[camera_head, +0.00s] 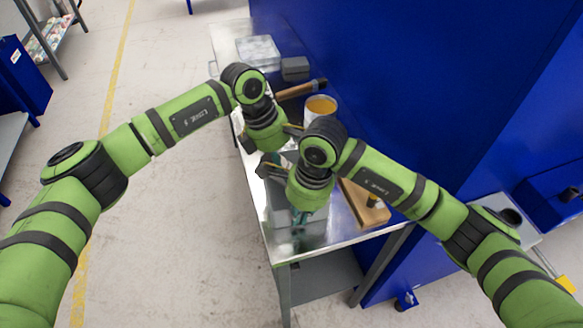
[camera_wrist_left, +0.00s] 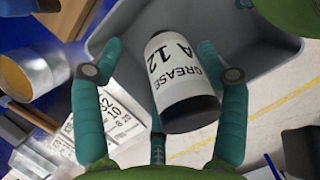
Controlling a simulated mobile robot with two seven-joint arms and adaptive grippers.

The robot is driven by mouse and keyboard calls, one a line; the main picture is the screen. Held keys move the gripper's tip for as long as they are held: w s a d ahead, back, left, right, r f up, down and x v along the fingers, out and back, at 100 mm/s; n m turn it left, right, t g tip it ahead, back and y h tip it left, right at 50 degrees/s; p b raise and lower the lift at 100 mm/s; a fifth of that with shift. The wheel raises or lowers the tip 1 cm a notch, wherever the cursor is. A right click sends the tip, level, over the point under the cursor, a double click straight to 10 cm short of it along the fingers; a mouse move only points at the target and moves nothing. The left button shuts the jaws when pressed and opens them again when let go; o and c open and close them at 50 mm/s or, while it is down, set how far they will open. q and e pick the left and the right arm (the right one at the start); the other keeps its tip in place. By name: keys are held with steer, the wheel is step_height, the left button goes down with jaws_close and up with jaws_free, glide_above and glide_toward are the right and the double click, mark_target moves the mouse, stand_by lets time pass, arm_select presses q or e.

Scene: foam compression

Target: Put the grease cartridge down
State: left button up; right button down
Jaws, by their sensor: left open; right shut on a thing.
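The grease cartridge (camera_wrist_left: 183,80), with a white label reading "GREASE A 12" and a black end, lies between the teal fingers of my left gripper (camera_wrist_left: 160,52). Those fingers are spread open around it, over or beside a grey bin (camera_wrist_left: 262,52). Whether the cartridge touches the bin is unclear. In the head view my left gripper (camera_head: 280,160) is above the table's middle, and the cartridge is hidden by the arms. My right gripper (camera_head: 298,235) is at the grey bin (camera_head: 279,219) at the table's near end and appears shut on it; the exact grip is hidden.
On the metal table (camera_head: 263,235) stand an open can (camera_head: 321,106), a wooden-handled tool (camera_head: 297,91), a clear box (camera_head: 258,51) and a small grey box (camera_head: 295,68). A wooden block (camera_head: 360,205) lies right of my right gripper. A blue wall (camera_head: 400,80) borders the right side.

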arm_select(q)
steer(key=v, duration=0.9)
steer(key=shift+f, duration=0.1)
arm_select(e)
steer(key=c, duration=1.3)
jaws_free()
arm_select(q)
steer(key=shift+s, duration=0.1)
arm_select(e)
steer(key=shift+r, duration=0.1)
